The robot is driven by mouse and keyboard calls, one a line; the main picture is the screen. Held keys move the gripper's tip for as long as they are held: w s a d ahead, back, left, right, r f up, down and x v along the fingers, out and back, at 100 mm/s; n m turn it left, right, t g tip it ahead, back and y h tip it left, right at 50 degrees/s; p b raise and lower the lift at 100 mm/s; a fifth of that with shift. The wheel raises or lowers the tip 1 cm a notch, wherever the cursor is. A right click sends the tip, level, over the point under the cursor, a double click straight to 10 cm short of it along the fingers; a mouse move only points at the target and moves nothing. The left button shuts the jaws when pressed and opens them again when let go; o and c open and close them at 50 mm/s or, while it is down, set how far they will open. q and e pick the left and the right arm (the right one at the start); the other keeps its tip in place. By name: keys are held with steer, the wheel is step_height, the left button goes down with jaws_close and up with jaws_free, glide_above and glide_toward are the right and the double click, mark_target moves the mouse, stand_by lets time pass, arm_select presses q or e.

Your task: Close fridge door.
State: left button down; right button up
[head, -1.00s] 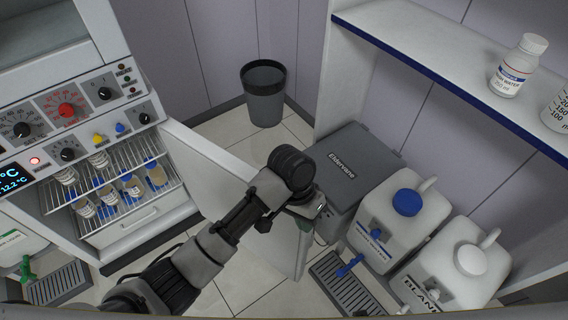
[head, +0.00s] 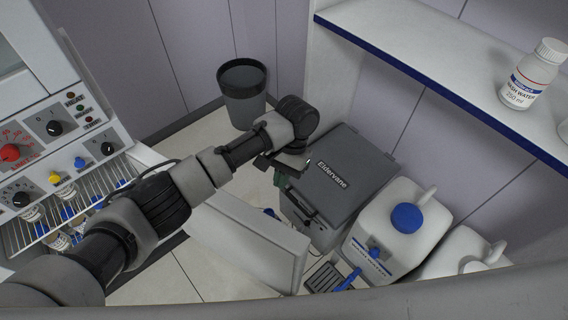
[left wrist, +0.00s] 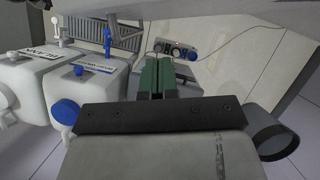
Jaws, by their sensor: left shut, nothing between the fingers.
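The fridge door (head: 245,248) is a white panel standing open, reaching from the fridge at the left toward the grey box. The fridge interior (head: 75,215) shows wire shelves with several small bottles, partly hidden by my left arm. My left gripper (head: 281,180) has green fingers and hangs beyond the door, on its far side, close to the grey box. I cannot tell whether it touches the door. In the left wrist view the fingers (left wrist: 157,78) are together and empty. My right gripper is not in view.
A grey box marked Eldervane (head: 340,185) stands right of the gripper. A white jug with a blue cap (head: 395,230) is right of it. A dark bin (head: 243,95) stands behind my arm. A shelf (head: 450,100) holding a white bottle (head: 533,75) is above right.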

arm_select(q)
steer(key=s+a+f+p, duration=0.1)
steer(key=s+a+f, duration=0.2)
steer(key=s, duration=0.1)
steer(key=shift+s, duration=0.15)
stand_by(0.4)
